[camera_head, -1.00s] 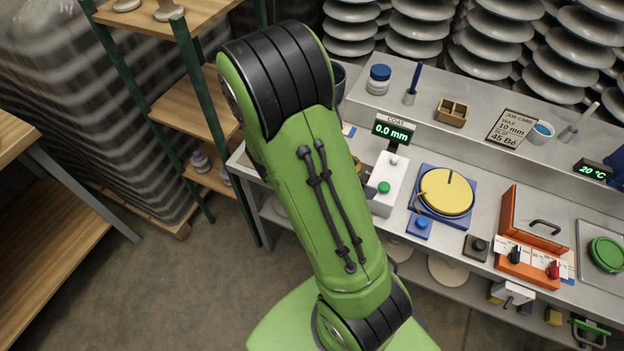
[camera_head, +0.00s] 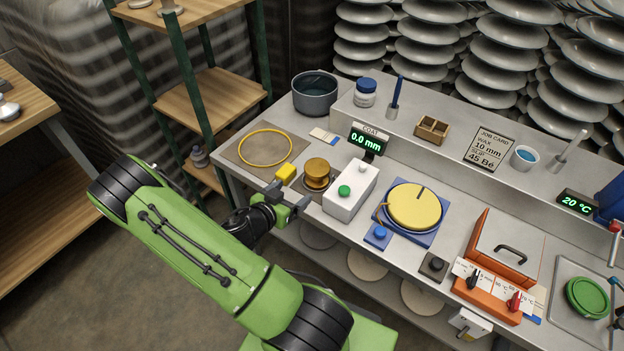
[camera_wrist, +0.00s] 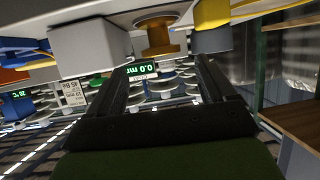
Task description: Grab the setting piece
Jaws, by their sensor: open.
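I cannot tell for certain which item is the setting piece. A brass-coloured, spool-shaped piece (camera_head: 317,172) stands upright near the bench's left front edge. It also shows at the top of the wrist view (camera_wrist: 158,36), ahead of my jaws. A small yellow block (camera_head: 285,174) lies just left of it. My gripper (camera_head: 290,197) is open and empty at the bench's front edge, in front of both and apart from the brass piece. In the wrist view, the two dark fingers (camera_wrist: 162,80) are spread with nothing between them.
A white box with a green button (camera_head: 348,192) stands close right of the brass piece. A yellow ring (camera_head: 265,134) lies on a mat behind left. A dark pot (camera_head: 315,96) stands at the back. A yellow disc (camera_head: 415,206) sits further right.

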